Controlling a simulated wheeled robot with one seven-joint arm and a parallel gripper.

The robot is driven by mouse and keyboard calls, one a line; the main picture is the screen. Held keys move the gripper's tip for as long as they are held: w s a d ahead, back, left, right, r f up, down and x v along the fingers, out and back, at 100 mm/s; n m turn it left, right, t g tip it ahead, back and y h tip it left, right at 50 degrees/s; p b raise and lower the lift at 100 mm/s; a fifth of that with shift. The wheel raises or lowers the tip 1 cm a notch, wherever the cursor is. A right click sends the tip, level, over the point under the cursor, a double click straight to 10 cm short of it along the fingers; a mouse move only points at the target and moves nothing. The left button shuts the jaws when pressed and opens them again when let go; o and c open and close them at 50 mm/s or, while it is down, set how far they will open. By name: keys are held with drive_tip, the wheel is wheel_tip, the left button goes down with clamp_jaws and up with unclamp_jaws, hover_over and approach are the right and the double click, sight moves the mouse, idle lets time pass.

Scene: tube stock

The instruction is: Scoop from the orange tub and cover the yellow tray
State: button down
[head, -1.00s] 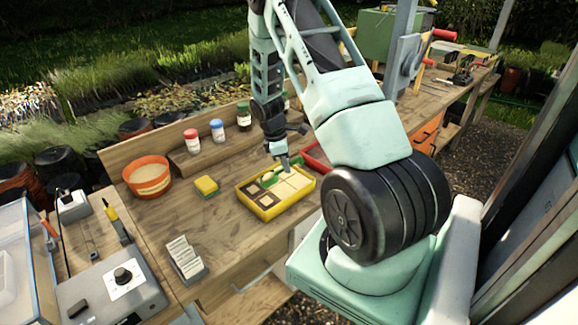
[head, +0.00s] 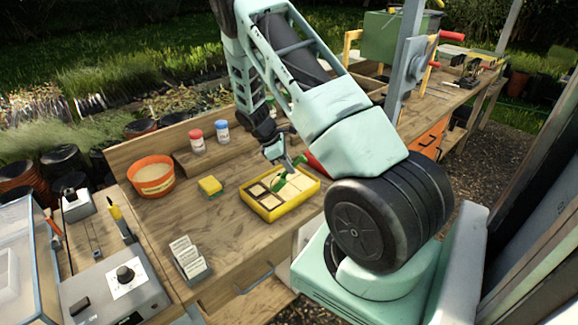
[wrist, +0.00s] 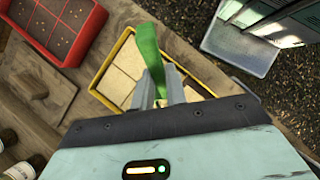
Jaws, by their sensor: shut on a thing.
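My gripper (head: 284,163) is shut on a green scoop (head: 281,179), held over the yellow tray (head: 291,208). In the wrist view, the scoop (wrist: 148,52) rises from between the fingers (wrist: 160,88) above the tray (wrist: 110,58). The scoop and gripper hide part of the tray, and I cannot tell what the scoop holds. The orange tub (head: 154,190) stands at the left with pale, fine material inside.
A yellow-green sponge (head: 210,186) lies between tub and tray. Label cards in a holder (head: 190,260) stand in front. Red-capped (head: 197,141) and blue-capped (head: 222,131) jars stand behind. A red tray (wrist: 55,25) lies near the yellow one. Bare bench surrounds the sponge.

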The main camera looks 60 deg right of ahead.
drive_tip(key=shift+p+v, duration=0.5)
drive_tip(key=shift+v, duration=0.5)
drive_tip(key=shift+w+a+f, duration=0.15)
drive_tip(key=shift+w, duration=0.05)
drive_tip(key=shift+w+a, duration=0.2)
drive_tip(key=shift+a, duration=0.7)
drive_tip(key=shift+s+d, duration=0.1)
drive_tip(key=shift+d, duration=0.35)
drive_tip(key=r+t+p, duration=0.1)
drive_tip(key=r+y+p, duration=0.1)
drive_tip(key=shift+s+d+t+p, duration=0.15)
drive_tip(key=shift+t+p, duration=0.2)
drive_tip(key=shift+t, duration=0.05)
wheel_tip(320, 180, up, 2)
drive_tip(key=t+y+p, duration=0.1)
drive_tip(key=t+p, duration=0.1)
drive_tip(key=t+y+p, duration=0.1)
drive_tip(key=y+p, duration=0.1)
drive_tip(key=shift+r+t, duration=0.2)
drive_tip(key=shift+t, duration=0.2)
drive_tip(key=shift+r+t+y+p, duration=0.3)
drive_tip(key=shift+t+y+p, duration=0.3)
drive_tip(key=shift+p, duration=0.15)
